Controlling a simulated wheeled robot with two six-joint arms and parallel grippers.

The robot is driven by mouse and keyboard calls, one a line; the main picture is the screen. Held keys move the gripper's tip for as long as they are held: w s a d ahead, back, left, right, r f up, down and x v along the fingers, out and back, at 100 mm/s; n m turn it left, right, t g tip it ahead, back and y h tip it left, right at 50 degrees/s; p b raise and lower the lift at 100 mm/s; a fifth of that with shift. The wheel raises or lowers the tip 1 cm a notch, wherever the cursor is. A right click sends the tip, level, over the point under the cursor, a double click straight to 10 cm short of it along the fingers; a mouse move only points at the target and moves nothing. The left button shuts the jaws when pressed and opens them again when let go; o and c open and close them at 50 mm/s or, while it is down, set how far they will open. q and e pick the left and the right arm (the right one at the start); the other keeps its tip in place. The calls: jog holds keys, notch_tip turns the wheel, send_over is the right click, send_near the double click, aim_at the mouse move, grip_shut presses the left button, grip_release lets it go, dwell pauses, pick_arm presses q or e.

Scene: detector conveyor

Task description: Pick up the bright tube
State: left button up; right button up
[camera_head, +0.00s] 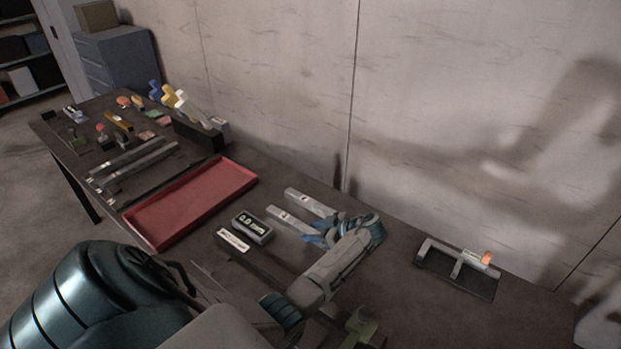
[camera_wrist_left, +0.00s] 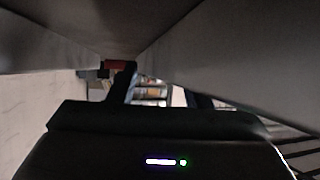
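Two pale silvery bars lie side by side on the dark table, a far one (camera_head: 308,202) and a near one (camera_head: 288,221); I cannot tell for certain whether either is the bright tube. My left gripper (camera_head: 325,230) is low over the table, close to their right ends, and partly covers that area. In the left wrist view its two dark fingers (camera_wrist_left: 160,92) stand apart, with a small pale, striped patch between them that I cannot identify. Contact with a bar cannot be made out. My right gripper is not in view.
A red tray (camera_head: 190,203) and a small display box (camera_head: 252,226) lie left of the bars. A bracket stand with an orange tip (camera_head: 458,268) is at the right. Several small parts crowd the table's far left end. The wall runs along the back.

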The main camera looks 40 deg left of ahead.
pick_arm(q)
grip_shut()
jog(key=shift+r, duration=0.1)
jog(key=shift+a, duration=0.1)
